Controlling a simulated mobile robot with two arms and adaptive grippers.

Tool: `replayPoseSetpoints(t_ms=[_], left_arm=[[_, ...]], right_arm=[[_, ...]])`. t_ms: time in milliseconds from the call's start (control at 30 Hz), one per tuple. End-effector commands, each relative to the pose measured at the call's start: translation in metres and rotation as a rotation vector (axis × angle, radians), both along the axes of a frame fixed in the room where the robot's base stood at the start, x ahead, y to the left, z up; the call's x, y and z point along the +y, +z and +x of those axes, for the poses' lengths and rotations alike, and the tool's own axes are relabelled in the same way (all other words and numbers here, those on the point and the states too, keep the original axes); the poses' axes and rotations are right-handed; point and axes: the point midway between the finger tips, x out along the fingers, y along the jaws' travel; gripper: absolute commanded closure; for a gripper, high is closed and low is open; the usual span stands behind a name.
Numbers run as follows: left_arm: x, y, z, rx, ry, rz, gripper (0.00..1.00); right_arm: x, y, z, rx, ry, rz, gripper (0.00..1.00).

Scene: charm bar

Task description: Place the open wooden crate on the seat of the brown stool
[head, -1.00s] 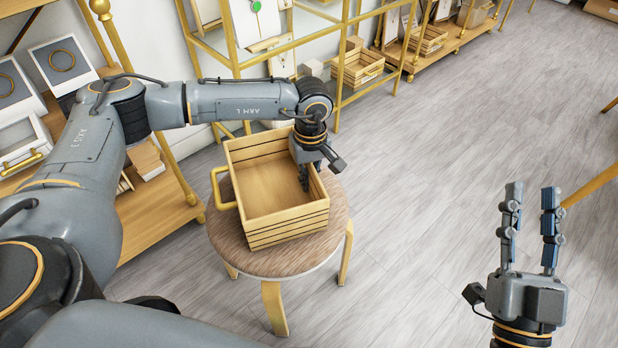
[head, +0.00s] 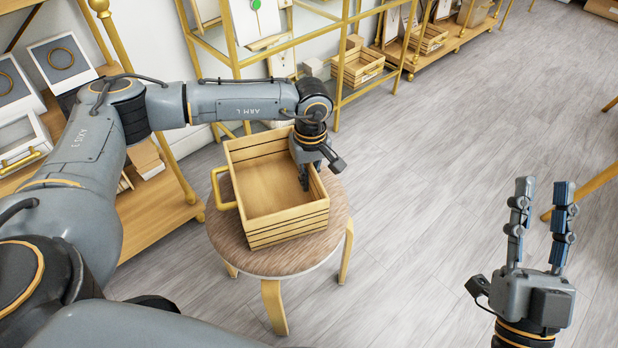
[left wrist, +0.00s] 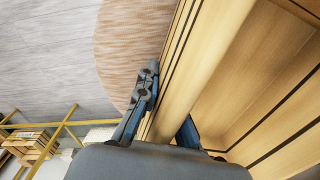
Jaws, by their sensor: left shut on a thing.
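The open wooden crate (head: 268,196) sits on the round seat of the brown stool (head: 285,262) in the head view, with its yellow handle (head: 218,188) at its left side. It looks empty and level. My left gripper (head: 308,182) is shut on the crate's right wall. In the left wrist view, one finger (left wrist: 140,100) is outside the wall and the other inside, with the crate wall (left wrist: 190,75) between them and the stool seat (left wrist: 130,50) below. My right gripper (head: 540,205) is raised over the floor at the right, fingers apart and empty.
A gold-framed shelf (head: 150,215) with jewellery displays stands at the left. Another gold rack (head: 340,100) with a smaller wooden crate (head: 358,68) is behind the stool. The grey plank floor (head: 440,170) right of the stool is clear.

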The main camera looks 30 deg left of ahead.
Motion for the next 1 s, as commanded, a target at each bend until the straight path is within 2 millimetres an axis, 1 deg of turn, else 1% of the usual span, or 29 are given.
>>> replayPoseSetpoints(t_ms=[200,233,267,300,333,367,600,733,867,1000], left_arm=[[0.0,-0.001,0.001,-0.001,0.0,0.0,1.0],[0.0,-0.001,0.001,-0.001,0.0,0.0,0.89],[0.0,0.0,0.0,-0.001,0.0,0.0,0.83],[0.0,-0.001,0.0,-0.001,0.0,0.0,0.75],[0.0,-0.001,0.0,-0.001,0.0,0.0,0.69],[0.0,-0.001,0.0,-0.001,0.0,0.0,0.66],[0.0,-0.002,0.0,0.001,0.0,-0.001,0.66],[0.0,0.004,0.0,-0.001,0.0,-0.001,0.66],[0.0,0.024,0.001,-0.004,0.0,-0.001,0.66],[-0.001,0.055,0.002,-0.005,0.0,-0.001,0.66]], right_arm=[[0.0,0.004,-0.003,-0.025,0.001,0.007,0.67],[0.0,0.004,-0.003,-0.027,0.001,0.008,0.67],[0.0,0.004,-0.003,-0.028,0.002,0.009,0.67],[0.0,0.004,-0.003,-0.028,0.002,0.009,0.67],[0.0,0.004,-0.003,-0.027,0.002,0.008,0.67],[0.0,0.004,-0.003,-0.027,0.002,0.008,0.67],[0.0,0.003,-0.003,-0.021,0.003,0.009,0.67],[0.0,0.002,-0.004,-0.019,0.003,0.009,0.67],[0.0,0.002,-0.003,-0.02,0.003,0.008,0.67],[0.0,0.002,-0.003,-0.021,0.003,0.008,0.67]])
